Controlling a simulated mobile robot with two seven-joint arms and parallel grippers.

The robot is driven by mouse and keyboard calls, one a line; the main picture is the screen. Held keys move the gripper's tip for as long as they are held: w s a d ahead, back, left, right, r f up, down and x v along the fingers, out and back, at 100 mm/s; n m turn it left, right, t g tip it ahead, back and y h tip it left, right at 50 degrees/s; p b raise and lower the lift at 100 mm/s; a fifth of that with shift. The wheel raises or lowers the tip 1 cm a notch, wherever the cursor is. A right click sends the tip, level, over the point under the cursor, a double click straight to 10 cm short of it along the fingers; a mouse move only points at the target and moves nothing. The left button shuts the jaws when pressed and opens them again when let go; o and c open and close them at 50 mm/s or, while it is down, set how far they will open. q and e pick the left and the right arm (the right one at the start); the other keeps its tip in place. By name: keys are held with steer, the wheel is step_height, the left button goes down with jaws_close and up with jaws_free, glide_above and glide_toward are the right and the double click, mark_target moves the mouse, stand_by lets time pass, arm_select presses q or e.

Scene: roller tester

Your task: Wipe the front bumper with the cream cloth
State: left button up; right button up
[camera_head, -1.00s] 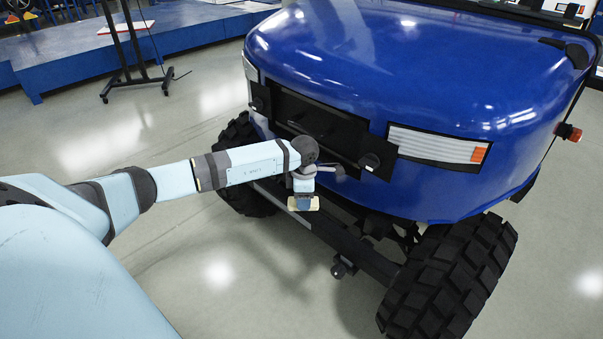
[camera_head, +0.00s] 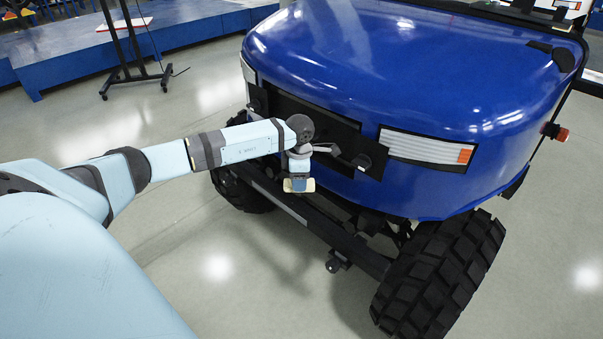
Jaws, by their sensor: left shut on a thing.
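The blue vehicle's front bumper (camera_head: 345,241) is a long dark bar low across its front, running from the left front wheel toward the right one. My left gripper (camera_head: 299,181) hangs downward in front of the vehicle, at the left-middle part of the bumper. It is shut on the cream cloth (camera_head: 300,187), which shows as a small pale pad with a blue part above it. In the picture the cloth overlaps the bumper's upper side; I cannot tell whether they touch. My right gripper is out of view.
The blue hood (camera_head: 400,70) and a headlight (camera_head: 427,147) stand above the bumper. Large black tyres (camera_head: 440,275) flank it. A tow hitch (camera_head: 338,262) juts out below. A dark stand (camera_head: 130,60) and blue platform (camera_head: 190,30) are at the back left. The floor in front is clear.

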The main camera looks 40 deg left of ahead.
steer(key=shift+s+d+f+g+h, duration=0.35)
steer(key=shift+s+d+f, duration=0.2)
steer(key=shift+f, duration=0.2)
